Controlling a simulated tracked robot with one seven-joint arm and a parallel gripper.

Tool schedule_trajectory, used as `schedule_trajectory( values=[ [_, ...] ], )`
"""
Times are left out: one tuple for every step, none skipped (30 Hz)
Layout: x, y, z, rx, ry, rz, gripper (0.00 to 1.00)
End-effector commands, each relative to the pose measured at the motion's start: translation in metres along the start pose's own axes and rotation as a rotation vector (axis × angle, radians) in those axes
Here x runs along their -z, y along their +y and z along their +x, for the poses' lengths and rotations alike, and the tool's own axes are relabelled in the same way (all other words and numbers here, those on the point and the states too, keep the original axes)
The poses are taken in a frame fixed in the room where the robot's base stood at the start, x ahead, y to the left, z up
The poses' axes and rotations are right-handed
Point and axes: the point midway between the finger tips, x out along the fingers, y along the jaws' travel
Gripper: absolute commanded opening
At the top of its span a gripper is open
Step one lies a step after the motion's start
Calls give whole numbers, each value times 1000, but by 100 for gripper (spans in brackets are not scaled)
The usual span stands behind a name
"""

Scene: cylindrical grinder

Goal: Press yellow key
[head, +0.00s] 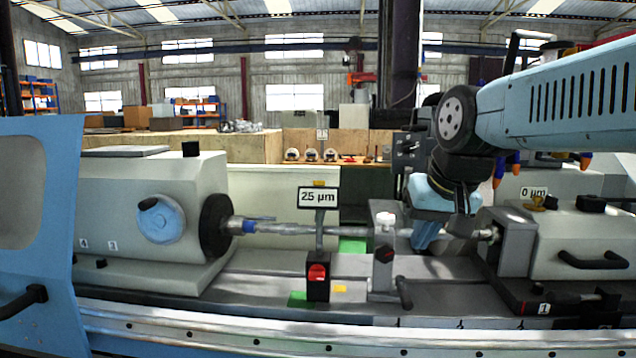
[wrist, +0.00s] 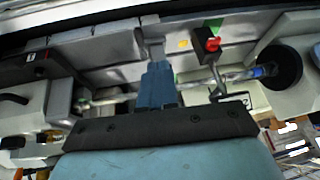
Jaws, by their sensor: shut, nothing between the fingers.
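A small flat yellow patch, which looks like the yellow key (head: 340,289), lies on the grey machine bed just right of the black box with a red button (head: 317,273). In the wrist view the yellow patch (wrist: 183,43) shows beyond my fingertips and to their right. My gripper (head: 426,240) has blue fingers pointing down, over the bed near the workpiece shaft. It is right of the yellow patch and apart from it. In the wrist view my gripper (wrist: 158,66) is shut with nothing between its fingers.
A grey stand with a white knob (head: 384,250) rises between the yellow patch and my gripper. The shaft (head: 290,230) runs across above the bed. A 25 µm sign (head: 318,197) stands over the red button box. Green patches (head: 297,298) lie nearby.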

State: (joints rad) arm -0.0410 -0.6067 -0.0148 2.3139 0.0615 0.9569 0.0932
Motion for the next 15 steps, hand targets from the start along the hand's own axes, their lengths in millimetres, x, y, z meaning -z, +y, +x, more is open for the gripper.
schedule_trajectory(
  values=[
    [24, -7, -4, 19, -8, 25, 0],
    [36, -12, -6, 30, -12, 43, 0],
    [52, -17, -9, 43, -18, 64, 0],
    [65, -22, -11, 54, -23, 80, 0],
    [77, -26, -13, 65, -27, 97, 0],
    [93, -32, -15, 77, -33, 118, 0],
    [105, -37, -16, 87, -38, 134, 0],
    [117, -41, -16, 97, -43, 150, 0],
    [133, -48, -17, 109, -51, 170, 0],
    [145, -53, -17, 118, -56, 186, 0],
    [156, -58, -17, 128, -61, 201, 0],
    [171, -65, -17, 139, -70, 219, 0],
    [182, -70, -16, 148, -75, 234, 0],
    [194, -75, -15, 156, -80, 249, 0],
    [208, -82, -14, 166, -89, 267, 0]
  ],
)
